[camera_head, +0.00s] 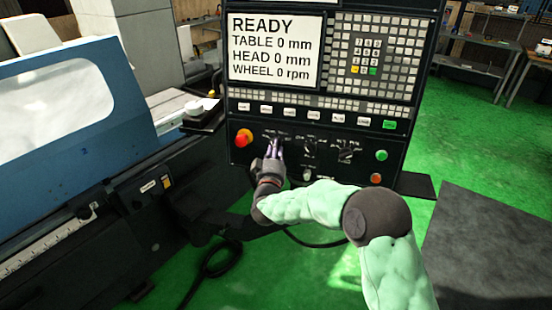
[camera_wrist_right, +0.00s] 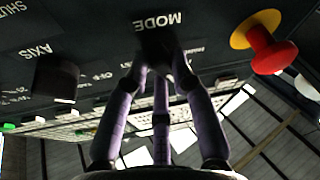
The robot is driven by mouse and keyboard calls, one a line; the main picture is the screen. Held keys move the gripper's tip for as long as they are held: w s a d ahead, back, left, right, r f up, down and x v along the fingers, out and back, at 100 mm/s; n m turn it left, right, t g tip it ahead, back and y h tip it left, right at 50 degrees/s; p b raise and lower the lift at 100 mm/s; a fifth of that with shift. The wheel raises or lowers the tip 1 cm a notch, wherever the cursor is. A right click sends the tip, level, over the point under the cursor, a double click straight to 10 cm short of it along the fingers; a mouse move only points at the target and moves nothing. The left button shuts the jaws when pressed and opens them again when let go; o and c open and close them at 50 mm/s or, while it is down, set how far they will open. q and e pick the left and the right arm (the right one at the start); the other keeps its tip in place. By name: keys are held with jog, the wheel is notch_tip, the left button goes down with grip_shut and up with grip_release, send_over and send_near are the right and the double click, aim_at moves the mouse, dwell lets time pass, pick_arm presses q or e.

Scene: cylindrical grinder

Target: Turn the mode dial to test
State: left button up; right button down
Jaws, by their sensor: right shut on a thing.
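The mode dial (camera_wrist_right: 158,42) is a dark knob under the upside-down word MODE in the right wrist view. My right gripper (camera_wrist_right: 157,68) has its fingers closed around this dial. In the head view the right gripper (camera_head: 273,150) reaches the lower left part of the control panel (camera_head: 240,170) and covers the dial there. The dial's pointer and most of its position labels are hidden or too small to read. My left gripper is not in view.
A red emergency button (camera_head: 243,138) sits just left of the gripper. The axis dial (camera_wrist_right: 56,78) and another dark dial (camera_head: 346,152) are on the same panel. Green (camera_head: 381,155) and orange (camera_head: 376,178) buttons are at its right. The screen (camera_head: 272,50) reads READY.

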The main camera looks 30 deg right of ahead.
jog(key=m+g+h+b, duration=0.1)
jog(key=m+g+b, duration=0.1)
jog(key=m, duration=0.5)
jog(key=m+g+h+b, duration=0.1)
jog(key=m+g+b, duration=0.1)
jog(key=m, duration=0.5)
jog(key=m+g+h+b, duration=0.2)
jog(key=m+g, duration=0.1)
jog(key=m, duration=0.4)
jog(key=shift+w+a+r+m+b, duration=0.25)
jog(key=shift+w+r+m+b, duration=0.1)
jog(key=shift+w+r+m, duration=0.05)
jog(key=c, duration=1)
grip_release()
jog(key=shift+s, duration=0.15)
jog(key=shift+c, duration=0.2)
jog(key=shift+f, duration=0.35)
